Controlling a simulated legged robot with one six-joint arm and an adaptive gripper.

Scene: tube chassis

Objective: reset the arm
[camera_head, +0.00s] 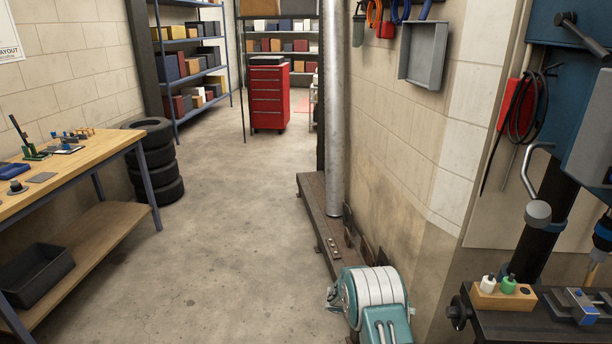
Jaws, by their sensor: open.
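My gripper is not in view, and I see no part of the arm that I can be sure of. The task names no other object.
A wooden workbench (95,165) with small tools stands left, beside stacked black tires (158,175). A red tool cabinet (269,95) and shelves (192,80) stand at the back. A teal-and-white machine (372,295), metal post (334,120) and dark bench (500,325) are right. The central floor (225,220) is clear.

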